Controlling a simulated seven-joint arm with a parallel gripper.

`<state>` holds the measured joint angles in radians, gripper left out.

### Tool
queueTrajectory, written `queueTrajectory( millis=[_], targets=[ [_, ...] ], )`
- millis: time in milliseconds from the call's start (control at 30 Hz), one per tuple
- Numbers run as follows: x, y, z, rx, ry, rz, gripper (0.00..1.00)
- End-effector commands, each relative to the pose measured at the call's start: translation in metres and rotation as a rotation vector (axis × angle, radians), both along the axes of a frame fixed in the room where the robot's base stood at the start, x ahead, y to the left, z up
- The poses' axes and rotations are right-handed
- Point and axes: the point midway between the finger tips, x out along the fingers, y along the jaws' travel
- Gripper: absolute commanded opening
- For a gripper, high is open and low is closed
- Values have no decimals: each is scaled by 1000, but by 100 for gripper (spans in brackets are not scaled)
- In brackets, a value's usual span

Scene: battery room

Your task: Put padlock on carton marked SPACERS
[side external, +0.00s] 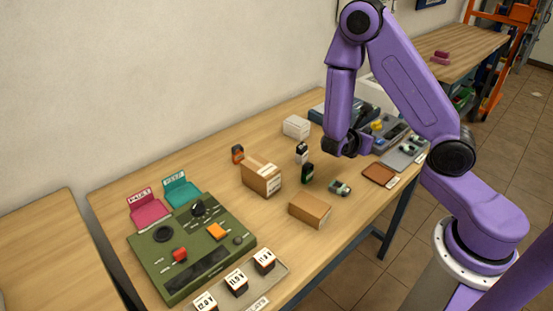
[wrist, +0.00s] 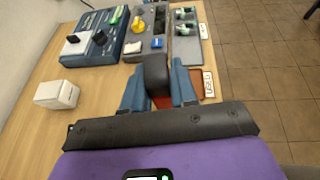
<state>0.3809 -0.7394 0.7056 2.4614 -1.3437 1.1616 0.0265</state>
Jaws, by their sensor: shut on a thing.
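My gripper (side external: 349,146) is shut on a dark block, apparently the padlock (wrist: 156,72), held between the fingertips (wrist: 158,84) in the wrist view. Its shackle cannot be made out, and it is hard to separate from my dark gripper in the side view. A brown carton (side external: 260,177) with a white label stands in the middle of the table, left of my gripper. A lower brown carton (side external: 310,209) lies nearer the front edge. A white carton (side external: 296,127) stands at the back; it also shows in the wrist view (wrist: 57,95). I cannot read which is marked SPACERS.
Small upright items (side external: 307,173) and a green-white piece (side external: 340,187) stand between the cartons and my gripper. A brown tray (side external: 379,174) and grey trays (wrist: 187,50) lie to the right. A green control panel (side external: 190,245) fills the left end.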

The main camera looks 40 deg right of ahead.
Motion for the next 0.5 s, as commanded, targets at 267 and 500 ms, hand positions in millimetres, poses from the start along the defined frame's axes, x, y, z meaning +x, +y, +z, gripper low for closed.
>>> queueTrajectory(
  millis=[267,500],
  targets=[
    [43,77,31,22,0,438,0],
    [55,153,61,13,-1,813,0]
  ],
)
